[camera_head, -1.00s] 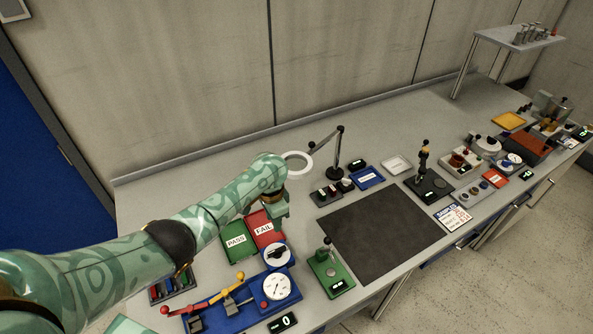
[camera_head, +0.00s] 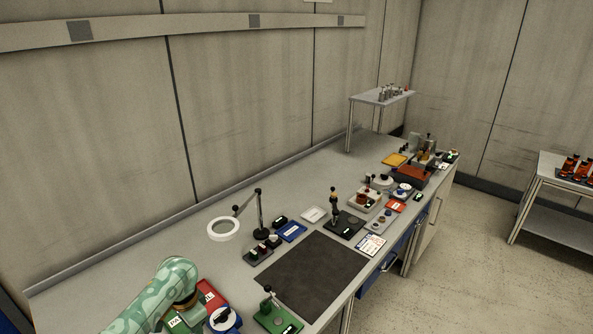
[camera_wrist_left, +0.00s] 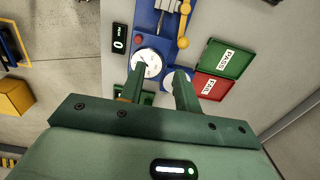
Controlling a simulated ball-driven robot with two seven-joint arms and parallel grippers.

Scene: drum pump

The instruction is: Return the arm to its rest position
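My left arm (camera_head: 165,295) comes in at the lower left of the head view, over the near left part of the bench. Its fingertips are hidden there behind the arm's end. In the left wrist view my left gripper (camera_wrist_left: 158,82) has its two green fingers spread apart with nothing between them. Beyond the fingers lie a blue fixture with a white dial (camera_wrist_left: 150,62), a green PASS tray (camera_wrist_left: 227,58) and a red FAIL tray (camera_wrist_left: 211,88). My right gripper shows in neither view.
A ring magnifier (camera_head: 224,229) stands on the bench near a black mat (camera_head: 312,275). A green press (camera_head: 278,318) is at the front. Several devices line the far right end. A raised shelf (camera_head: 381,96) is behind them. A second table (camera_head: 560,222) stands at right.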

